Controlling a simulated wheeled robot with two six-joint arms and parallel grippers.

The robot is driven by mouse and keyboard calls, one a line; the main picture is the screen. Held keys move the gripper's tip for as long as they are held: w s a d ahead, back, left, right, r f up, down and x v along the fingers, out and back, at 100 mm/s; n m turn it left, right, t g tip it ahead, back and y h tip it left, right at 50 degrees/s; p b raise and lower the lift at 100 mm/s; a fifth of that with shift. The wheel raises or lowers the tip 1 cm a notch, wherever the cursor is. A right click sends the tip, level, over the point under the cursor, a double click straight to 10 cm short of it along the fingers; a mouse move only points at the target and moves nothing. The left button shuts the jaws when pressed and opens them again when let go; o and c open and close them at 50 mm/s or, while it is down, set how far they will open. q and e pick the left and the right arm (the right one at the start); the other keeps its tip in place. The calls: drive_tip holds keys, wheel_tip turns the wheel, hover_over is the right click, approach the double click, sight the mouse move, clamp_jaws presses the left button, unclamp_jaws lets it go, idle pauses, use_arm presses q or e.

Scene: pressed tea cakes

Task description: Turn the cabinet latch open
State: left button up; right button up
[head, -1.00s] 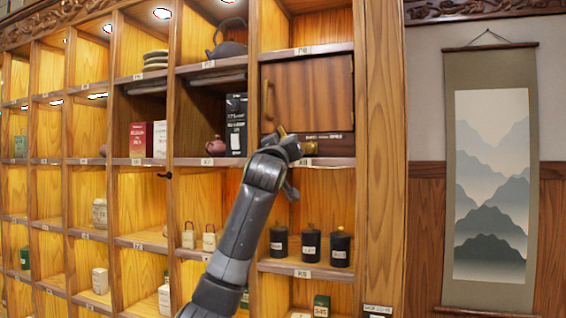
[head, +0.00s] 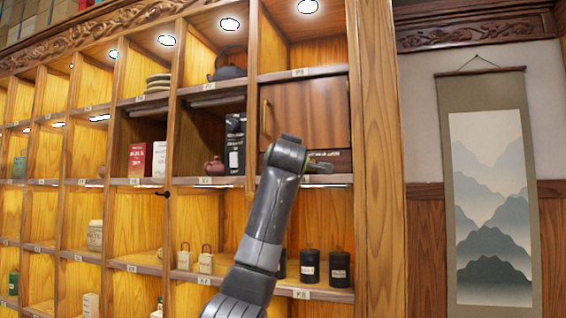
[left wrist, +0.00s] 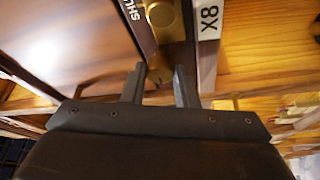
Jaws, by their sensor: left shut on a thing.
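The brown wooden cabinet door (head: 305,112) with a brass vertical handle (head: 264,117) is closed in the upper right shelf bay. My left gripper (head: 322,168) is at the strip below the door, and its wrist hides the latch in the head view. In the left wrist view the brass latch (left wrist: 163,18) has a round body on a dark lettered plate. Its lever end (left wrist: 160,72) lies between the fingers of my left gripper (left wrist: 160,80), which is shut on it. The door (left wrist: 65,45) fills the left of that view. My right gripper is not in view.
A teapot (head: 214,166) and a dark box (head: 235,143) stand in the bay left of the door. Black canisters (head: 339,268) stand on the shelf below, partly behind my arm. A wooden post (head: 375,150) borders the shelf, with a hanging scroll (head: 490,200) beyond.

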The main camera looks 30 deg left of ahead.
use_arm(q)
drive_tip(key=shift+n, duration=0.7)
drive_tip(key=shift+g, duration=0.3)
drive_tip(key=o, duration=1)
drive_tip(key=b+v, duration=0.8)
drive_tip(key=v, duration=0.9)
drive_tip(key=shift+s+b, duration=0.25)
drive_tip(key=shift+b, duration=0.05)
